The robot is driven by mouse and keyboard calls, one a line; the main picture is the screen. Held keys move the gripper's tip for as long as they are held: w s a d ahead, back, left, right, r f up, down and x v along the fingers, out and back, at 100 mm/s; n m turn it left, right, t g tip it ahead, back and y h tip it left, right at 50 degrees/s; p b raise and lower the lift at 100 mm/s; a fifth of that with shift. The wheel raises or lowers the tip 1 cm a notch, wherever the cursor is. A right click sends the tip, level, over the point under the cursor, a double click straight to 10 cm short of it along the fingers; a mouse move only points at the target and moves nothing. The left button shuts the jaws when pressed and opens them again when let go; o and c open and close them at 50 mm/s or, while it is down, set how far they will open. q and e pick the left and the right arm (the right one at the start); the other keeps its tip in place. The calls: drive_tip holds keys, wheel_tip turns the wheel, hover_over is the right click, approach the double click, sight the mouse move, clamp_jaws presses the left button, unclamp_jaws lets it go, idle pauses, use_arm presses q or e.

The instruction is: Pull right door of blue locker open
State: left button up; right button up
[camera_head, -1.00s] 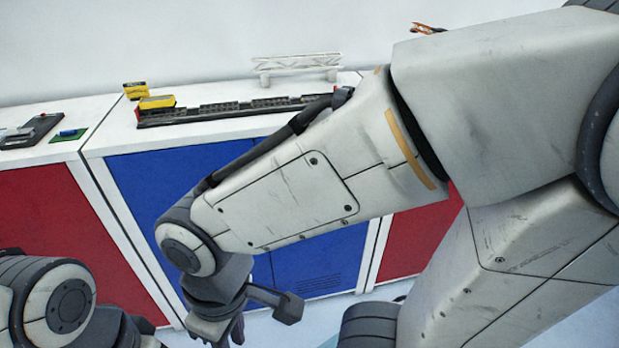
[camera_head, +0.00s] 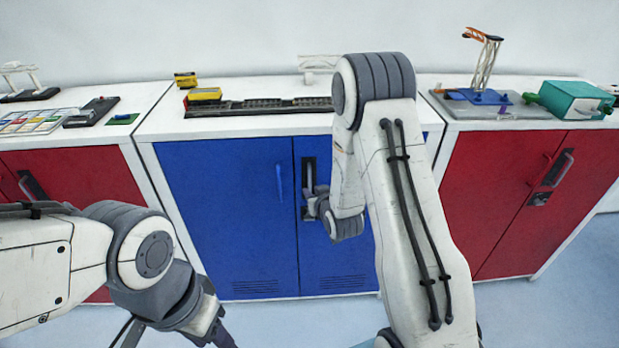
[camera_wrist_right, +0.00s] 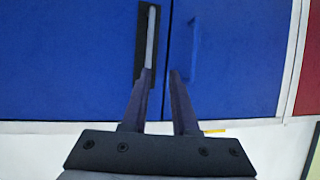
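The blue locker (camera_head: 228,165) stands in the middle of the head view, both doors shut. Its right door (camera_head: 338,255) has a pale bar handle (camera_head: 309,175) on a dark plate. The left door (camera_head: 255,235) has a blue handle (camera_head: 280,182). My right gripper (camera_head: 311,200) is at the right door's handle. In the right wrist view, which looks upside down, its fingers (camera_wrist_right: 161,76) are apart. The left finger there overlaps the end of the bar handle (camera_wrist_right: 151,35); contact cannot be told. My left gripper (camera_head: 215,335) is partly cut off at the bottom edge.
Red lockers stand on the left (camera_head: 75,175) and right (camera_head: 505,190). On top of the blue locker are a dark rail track (camera_head: 260,106), yellow blocks (camera_head: 205,94) and a white truss (camera_head: 316,63). Clear floor (camera_head: 300,325) shows before the blue locker.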

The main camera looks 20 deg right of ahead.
sight(310, 180)
drive_tip(key=shift+t+h, duration=0.3)
drive_tip(key=x, duration=0.3)
drive_tip(key=d+p+x, duration=0.1)
drive_tip(key=x, duration=0.3)
drive_tip(key=p+x, duration=0.1)
drive_tip(key=x, duration=0.2)
drive_tip(key=shift+w+d+f, duration=0.15)
drive_tip(key=shift+w+d, duration=0.15)
drive_tip(key=shift+d, duration=0.05)
clamp_jaws()
idle(0.8)
